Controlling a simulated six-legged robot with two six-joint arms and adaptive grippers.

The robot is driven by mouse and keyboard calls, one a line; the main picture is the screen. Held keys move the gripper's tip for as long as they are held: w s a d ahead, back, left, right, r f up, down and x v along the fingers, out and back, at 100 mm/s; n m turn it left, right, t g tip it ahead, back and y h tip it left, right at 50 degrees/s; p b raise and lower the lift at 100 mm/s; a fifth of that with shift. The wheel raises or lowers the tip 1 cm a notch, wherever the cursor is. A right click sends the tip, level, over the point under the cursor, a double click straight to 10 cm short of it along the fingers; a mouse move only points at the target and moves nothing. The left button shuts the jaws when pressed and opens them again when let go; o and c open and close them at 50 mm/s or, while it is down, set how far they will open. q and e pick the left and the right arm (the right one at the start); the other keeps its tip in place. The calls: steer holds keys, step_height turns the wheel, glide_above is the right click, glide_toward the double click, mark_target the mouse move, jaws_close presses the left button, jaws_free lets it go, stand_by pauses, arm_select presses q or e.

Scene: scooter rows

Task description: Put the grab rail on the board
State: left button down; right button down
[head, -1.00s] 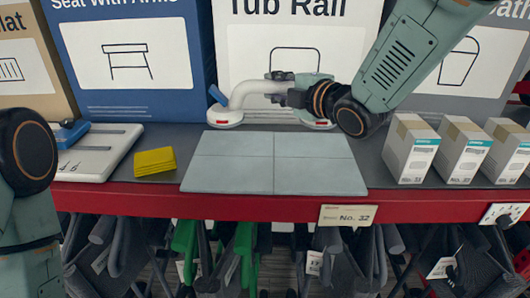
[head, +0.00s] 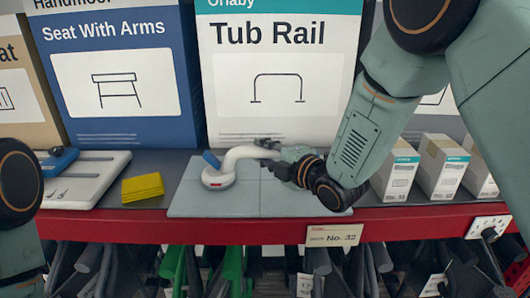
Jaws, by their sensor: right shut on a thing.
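The grab rail (head: 222,172) is white with round end cups and a blue lever at its left end. Its left cup is over the left part of the grey tiled board (head: 190,205); I cannot tell whether it touches. My right gripper (head: 276,153) is shut on the rail's bar, coming in from the right. The rail's right end is hidden behind my gripper and wrist. My left arm shows at the left edge, but its gripper is out of view.
A yellow stack of cloths (head: 142,188) lies left of the board, beside a white scale-like slab (head: 88,180). Small white boxes (head: 396,172) stand to the right. A large Tub Rail box (head: 280,75) stands behind. The red shelf edge (head: 270,229) runs in front.

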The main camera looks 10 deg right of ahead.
steer(key=shift+w+a+f, duration=0.15)
steer(key=shift+w, duration=0.3)
steer(key=c, duration=1.4)
jaws_free()
steer(key=shift+a+f, duration=0.1)
steer(key=o, duration=0.3)
steer(key=shift+s+r, duration=0.25)
steer(key=shift+s, duration=0.15)
steer(key=shift+w+f, duration=0.1)
steer(key=shift+w, duration=0.15)
steer(key=v, duration=1)
steer(key=shift+s+d+b, duration=0.15)
steer(key=shift+d+b, duration=0.15)
steer(key=shift+v, duration=0.9)
steer(key=shift+a, duration=0.15)
